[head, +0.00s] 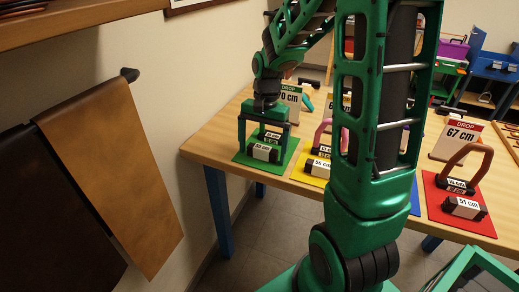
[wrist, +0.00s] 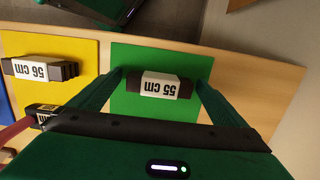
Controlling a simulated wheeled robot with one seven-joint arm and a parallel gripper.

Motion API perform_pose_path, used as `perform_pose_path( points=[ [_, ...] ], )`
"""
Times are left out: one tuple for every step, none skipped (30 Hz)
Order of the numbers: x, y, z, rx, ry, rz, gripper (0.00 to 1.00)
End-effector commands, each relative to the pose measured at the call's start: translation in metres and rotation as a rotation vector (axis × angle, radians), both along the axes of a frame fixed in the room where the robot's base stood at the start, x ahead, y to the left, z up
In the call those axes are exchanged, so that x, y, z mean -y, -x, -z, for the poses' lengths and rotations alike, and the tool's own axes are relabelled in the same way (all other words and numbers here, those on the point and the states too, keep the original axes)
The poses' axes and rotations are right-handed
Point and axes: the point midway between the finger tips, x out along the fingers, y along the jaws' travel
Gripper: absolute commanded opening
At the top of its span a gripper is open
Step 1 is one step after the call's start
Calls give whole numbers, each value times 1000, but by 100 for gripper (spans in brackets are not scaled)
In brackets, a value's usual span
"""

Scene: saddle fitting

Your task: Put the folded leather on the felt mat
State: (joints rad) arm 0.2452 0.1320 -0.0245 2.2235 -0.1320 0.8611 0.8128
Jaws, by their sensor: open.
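A dark folded leather (head: 264,152) with a white "55 cm" band lies on the green felt mat (head: 240,159) at the table's left end. It also shows in the wrist view (wrist: 186,88), on the green mat (wrist: 152,58). My gripper (head: 262,146) is over this mat, pointing down. In the wrist view my gripper (wrist: 158,84) is open, with one finger near each end of the folded leather. The gaps there are narrow, and I cannot tell whether the fingers touch it. Behind it in the head view is a smaller labelled block, partly hidden by my gripper.
A yellow mat (wrist: 60,90) with a "56 cm" leather (wrist: 40,69) is beside the green one. A red mat (head: 438,205) holds a "51 cm" leather (head: 464,208) and a brown arch (head: 470,160). Upright DROP signs (head: 457,138) line the back. Tan leather (head: 115,160) hangs at left.

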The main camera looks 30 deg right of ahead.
Motion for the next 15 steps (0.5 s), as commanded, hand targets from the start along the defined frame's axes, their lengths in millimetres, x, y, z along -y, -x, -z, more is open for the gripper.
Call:
perform_pose_path(
  points=[
    [0, 0, -1, 1, 0, 0, 96],
    [0, 0, -3, 1, 0, -1, 96],
    [0, -1, -5, 3, 1, 0, 96],
    [0, -1, -8, 3, 1, 0, 96],
    [1, -2, -12, 3, 1, 0, 96],
    [2, -2, -18, 5, 2, 0, 96],
    [2, -3, -22, 6, 2, 0, 96],
    [2, -3, -28, 5, 2, 0, 96],
    [3, -4, -35, 6, 1, 0, 96],
    [4, -4, -42, 6, 1, -1, 96],
    [4, -4, -48, 6, 2, -1, 96],
    [5, -5, -56, 6, 1, -2, 96],
    [6, -6, -62, 6, 1, -2, 96],
    [6, -6, -68, 6, 1, -2, 96],
    [7, -6, -76, 5, 2, -2, 96]
  ],
)
